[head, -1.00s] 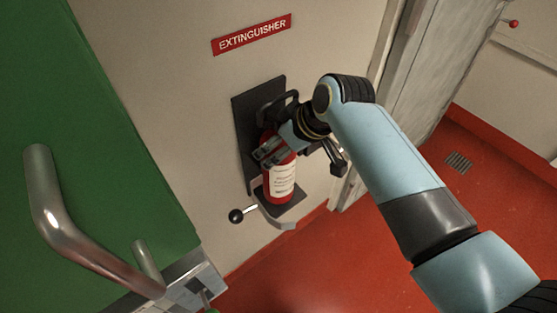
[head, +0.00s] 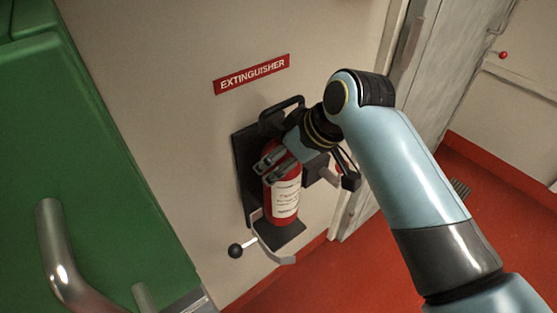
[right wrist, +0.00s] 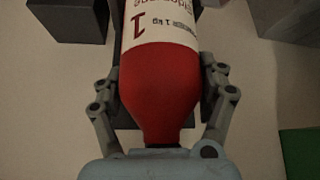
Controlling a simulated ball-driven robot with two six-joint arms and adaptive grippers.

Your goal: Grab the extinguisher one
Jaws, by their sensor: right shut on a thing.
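The red extinguisher (head: 284,200) with a white label stands in a dark wall bracket (head: 242,165) under the red EXTINGUISHER sign (head: 251,74). My right gripper (head: 275,165) is shut on its upper body, below the top. In the right wrist view the red extinguisher (right wrist: 165,85) lies between the two fingers of the gripper (right wrist: 160,85), one on each side. The bracket's lower arm with a black knob (head: 235,251) sticks out below the extinguisher. The extinguisher's top is partly hidden by my gripper. My left gripper is not in view.
A green panel (head: 90,150) with a metal handle (head: 60,260) fills the left. A door frame (head: 395,110) stands right of the extinguisher. Red floor (head: 400,240) lies below and right, with a small grate (head: 460,188).

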